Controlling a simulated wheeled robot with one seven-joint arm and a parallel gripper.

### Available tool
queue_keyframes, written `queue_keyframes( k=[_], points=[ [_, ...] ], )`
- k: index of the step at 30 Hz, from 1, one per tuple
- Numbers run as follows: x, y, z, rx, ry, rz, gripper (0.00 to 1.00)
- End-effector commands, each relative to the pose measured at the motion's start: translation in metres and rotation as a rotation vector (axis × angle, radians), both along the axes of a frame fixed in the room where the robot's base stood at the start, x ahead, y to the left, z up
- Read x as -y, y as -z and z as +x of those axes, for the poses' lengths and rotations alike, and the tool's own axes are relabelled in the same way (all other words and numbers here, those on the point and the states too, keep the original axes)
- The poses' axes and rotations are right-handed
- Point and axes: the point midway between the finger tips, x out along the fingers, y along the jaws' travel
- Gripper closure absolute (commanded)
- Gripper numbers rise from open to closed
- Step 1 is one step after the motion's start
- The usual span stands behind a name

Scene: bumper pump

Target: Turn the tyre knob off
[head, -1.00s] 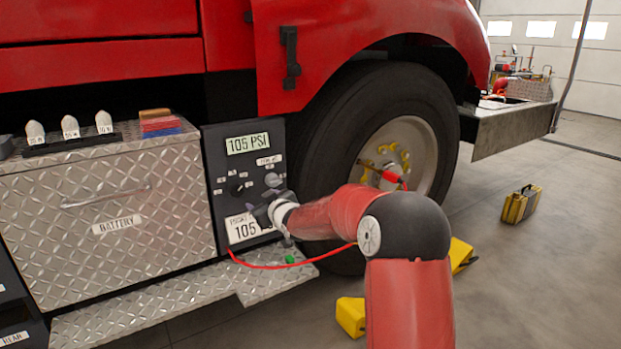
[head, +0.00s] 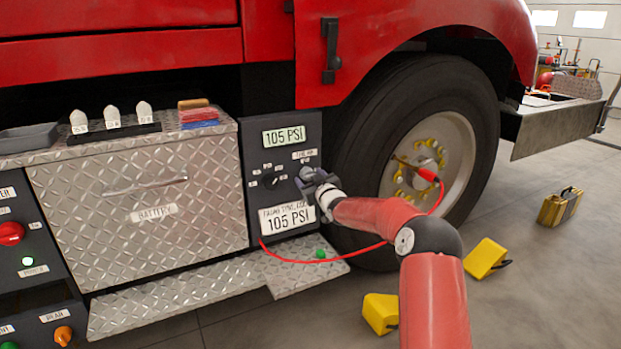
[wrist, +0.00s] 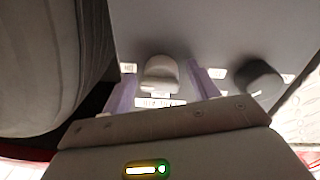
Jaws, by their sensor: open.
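The dark control panel (head: 253,205) beside the front wheel carries a light grey knob (head: 307,172), under a small label that is hard to read, and a dark selector knob (head: 269,181) to its left. My gripper (head: 314,184) is at the light grey knob, with its fingers open. In the wrist view, the light grey knob (wrist: 160,78) stands between the two purple fingers of my gripper (wrist: 162,74), with visible gaps on both sides. The dark knob (wrist: 258,80) lies outside the fingers, to the right. I cannot tell how far the fingers reach around the knob.
Displays on the panel read 105 PSI. A red hose (head: 380,243) runs from the panel to the wheel hub (head: 425,160). A metal step (head: 190,290) juts out below. Yellow chocks (head: 485,258) and a yellow case (head: 560,207) stand on the otherwise open floor at right.

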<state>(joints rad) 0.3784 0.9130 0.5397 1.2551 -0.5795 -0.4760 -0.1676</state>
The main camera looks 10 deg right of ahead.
Motion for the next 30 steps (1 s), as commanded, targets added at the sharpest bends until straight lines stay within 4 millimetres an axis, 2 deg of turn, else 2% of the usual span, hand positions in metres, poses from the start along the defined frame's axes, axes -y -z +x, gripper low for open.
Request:
queue_keyframes(
  k=[8, 15, 18, 30],
  points=[
    [-0.0009, 0.0002, 0.0011, -0.001, -0.001, 0.000, 0.40],
    [-0.0010, 0.0003, 0.0010, -0.001, -0.001, 0.000, 0.72],
    [-0.0014, 0.0004, 0.0009, -0.001, -0.002, 0.000, 0.81],
    [-0.0030, 0.0047, 0.0008, 0.029, -0.004, -0.093, 0.81]
  ],
)
